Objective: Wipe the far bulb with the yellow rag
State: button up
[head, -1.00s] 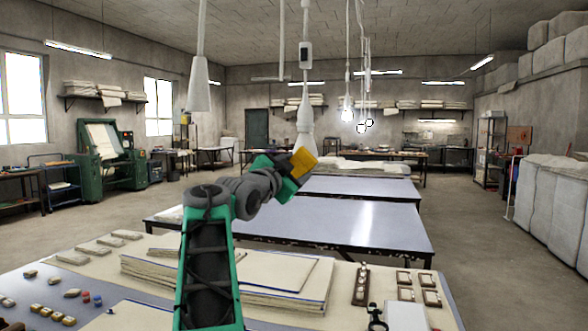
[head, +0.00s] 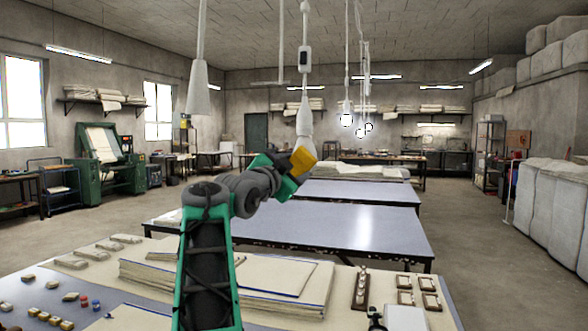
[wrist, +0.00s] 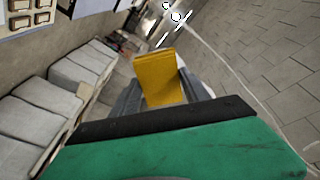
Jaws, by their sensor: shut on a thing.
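My gripper (head: 295,168) is shut on the yellow rag (head: 303,158) and holds it up in the air above the tables. In the wrist view the rag (wrist: 160,78) stands folded between the fingers of my gripper (wrist: 160,98). A round white bulb (head: 346,120) hangs on a cord to the right of the rag in the head view. Smaller round white shapes (head: 361,132) hang just right of and below it; they look like bulbs. The wrist view shows round white shapes (wrist: 175,17) above the rag, apart from it. Which bulb is farthest I cannot tell.
White tapered pendants (head: 198,90) hang from the ceiling; one (head: 305,128) appears right behind the rag, its distance unclear. Below are a near table (head: 60,300) with stacked cloth and small items, and bluish tables (head: 330,225) behind. Wrapped bales (head: 550,205) stand at right. The floor aisle is open.

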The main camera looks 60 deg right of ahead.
jog(key=shift+f, duration=0.65)
jog(key=shift+r, duration=0.15)
jog(key=shift+s+a+b, duration=0.2)
jog(key=shift+a+b, duration=1.7)
jog(key=shift+a, duration=1.05)
jog(key=a+b, duration=0.1)
jog(key=a, duration=0.2)
jog(key=shift+s, duration=0.15)
